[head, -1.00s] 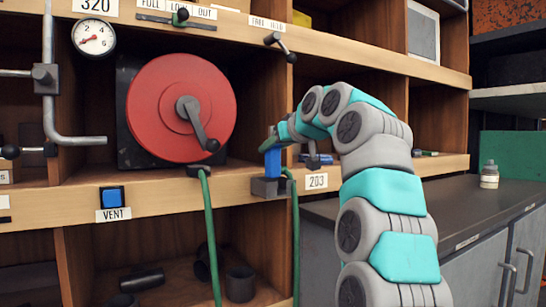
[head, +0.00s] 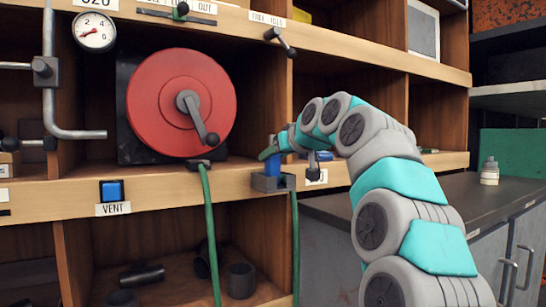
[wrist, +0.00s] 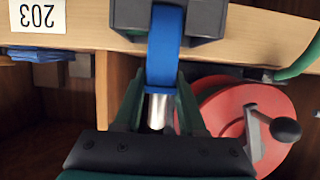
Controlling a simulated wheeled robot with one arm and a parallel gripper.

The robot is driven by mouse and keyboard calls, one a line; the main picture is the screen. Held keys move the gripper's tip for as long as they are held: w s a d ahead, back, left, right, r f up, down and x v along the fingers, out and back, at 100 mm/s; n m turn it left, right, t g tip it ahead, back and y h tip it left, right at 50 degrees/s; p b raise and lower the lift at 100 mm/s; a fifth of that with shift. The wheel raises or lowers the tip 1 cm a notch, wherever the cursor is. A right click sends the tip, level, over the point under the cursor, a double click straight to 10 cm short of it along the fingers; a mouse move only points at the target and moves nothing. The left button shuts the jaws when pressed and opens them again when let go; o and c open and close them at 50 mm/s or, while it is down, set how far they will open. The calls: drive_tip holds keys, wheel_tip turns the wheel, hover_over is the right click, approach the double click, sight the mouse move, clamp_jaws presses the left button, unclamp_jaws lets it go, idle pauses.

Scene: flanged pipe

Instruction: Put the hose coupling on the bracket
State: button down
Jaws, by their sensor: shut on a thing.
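The blue hose coupling (head: 272,168) is upright at the front edge of the shelf, between the dark grey sides of the bracket (head: 268,184). In the wrist view, the blue body of the coupling (wrist: 164,50) reaches into the slot of the bracket (wrist: 207,18), and its silver end lies between my fingers. My gripper (head: 272,149) is shut on the coupling from above, and it also shows in the wrist view (wrist: 158,100). Whether the coupling rests on the bracket's base is hidden. A green hose (head: 295,240) hangs down just right of the bracket.
A red hose reel (head: 160,105) with a crank stands left of the bracket, and another green hose run (head: 209,225) hangs below it. A small lever (head: 313,168) is close right of my gripper. The blue VENT button (head: 112,190) is farther left.

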drive_tip(key=shift+f, duration=0.1)
drive_tip(key=shift+c, duration=2.4)
unclamp_jaws()
drive_tip(key=b+v, duration=0.1)
drive_tip(key=v, duration=1.1)
drive_tip(key=s+d+f+m+g+h, duration=0.15)
drive_tip(key=s+f, duration=0.25)
drive_tip(key=f, duration=0.5)
drive_tip(key=s+d+f+g+h, duration=0.1)
drive_tip(key=s+f+g, duration=0.3)
drive_tip(key=f, duration=0.5)
drive_tip(key=s+d+f+m+g+h, duration=0.1)
drive_tip(key=s+f+h, duration=0.1)
drive_tip(key=s+f, duration=0.5)
drive_tip(key=s+d+f+m+g+h, duration=0.1)
drive_tip(key=s+d+f, duration=0.4)
drive_tip(key=s+f, duration=0.8)
drive_tip(key=s+d+f+m+g+h, duration=0.2)
drive_tip(key=s+d+f+g, duration=0.3)
drive_tip(key=s+f, duration=0.9)
drive_tip(key=shift+s+d+m+g, duration=0.35)
drive_tip(key=shift+m+g, duration=0.1)
drive_tip(key=shift+m, duration=0.2)
